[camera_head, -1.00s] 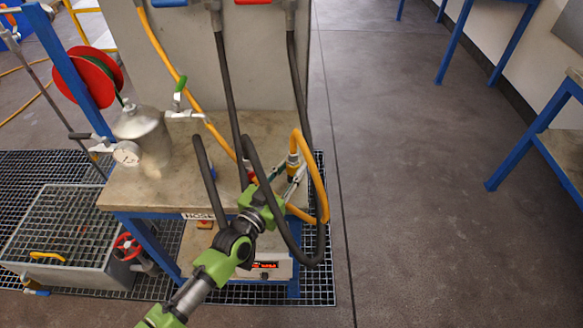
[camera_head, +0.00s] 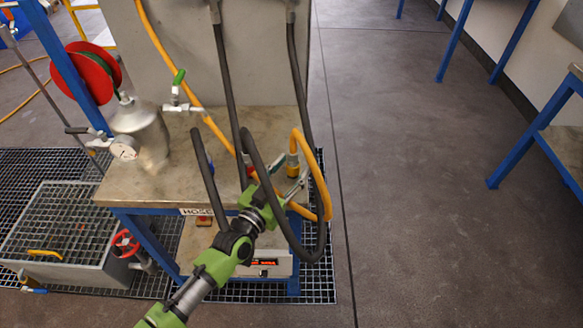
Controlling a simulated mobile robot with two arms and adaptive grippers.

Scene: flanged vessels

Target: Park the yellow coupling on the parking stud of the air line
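The yellow coupling (camera_head: 292,169) is upright at the right end of the bench, at the end of the yellow air hose (camera_head: 322,175), which arches over from its top. My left gripper (camera_head: 298,184) reaches from the lower left, its fingertips close beside the coupling. The fingers are small and overlap the hoses, so I cannot tell whether they touch or grip it. The parking stud cannot be made out. My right gripper is not in view.
Dark hoses (camera_head: 282,215) loop around my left gripper and hang past the bench's front edge. A metal vessel (camera_head: 140,135) with a gauge (camera_head: 124,148) stands on the bench (camera_head: 150,190) at left. The floor (camera_head: 430,190) to the right is clear.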

